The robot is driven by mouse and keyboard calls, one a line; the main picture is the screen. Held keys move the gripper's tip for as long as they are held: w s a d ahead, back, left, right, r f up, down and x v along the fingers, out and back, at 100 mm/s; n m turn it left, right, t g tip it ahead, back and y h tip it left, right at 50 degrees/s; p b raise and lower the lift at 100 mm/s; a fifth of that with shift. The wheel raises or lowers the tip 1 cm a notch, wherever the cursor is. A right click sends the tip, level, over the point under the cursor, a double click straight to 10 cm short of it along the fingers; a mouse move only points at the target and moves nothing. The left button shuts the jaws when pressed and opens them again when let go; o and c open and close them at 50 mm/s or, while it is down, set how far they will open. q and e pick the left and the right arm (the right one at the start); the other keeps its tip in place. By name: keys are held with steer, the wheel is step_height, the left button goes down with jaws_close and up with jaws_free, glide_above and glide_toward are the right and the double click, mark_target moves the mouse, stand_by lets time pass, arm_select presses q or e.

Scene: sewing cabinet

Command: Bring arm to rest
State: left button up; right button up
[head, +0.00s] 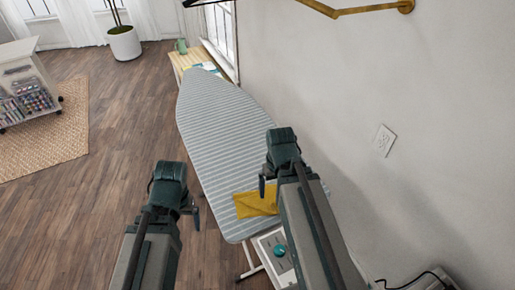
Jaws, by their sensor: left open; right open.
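My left gripper (172,198) is open and hangs over the wood floor, just left of the ironing board. My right gripper (284,172) is open over the right edge of the striped ironing board (215,125). Nothing shows between the fingers of either gripper. A folded yellow cloth (252,205) lies on the near part of the board, left of my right arm. My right arm hides part of the board's near right side, and I cannot tell whether the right gripper touches the board.
The wall with a white outlet (383,140) is close on the right. A white stand with a teal item (281,251) is at the board's near end. A white storage cart (27,88) stands on a woven rug at left. Floor between is clear.

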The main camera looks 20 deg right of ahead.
steer(key=shift+f+b, duration=4.5)
steer(key=shift+f, duration=0.05)
steer(key=shift+w+r, duration=0.15)
steer(key=shift+w, duration=0.8)
steer(key=shift+s, duration=0.3)
steer(key=shift+w, duration=0.1)
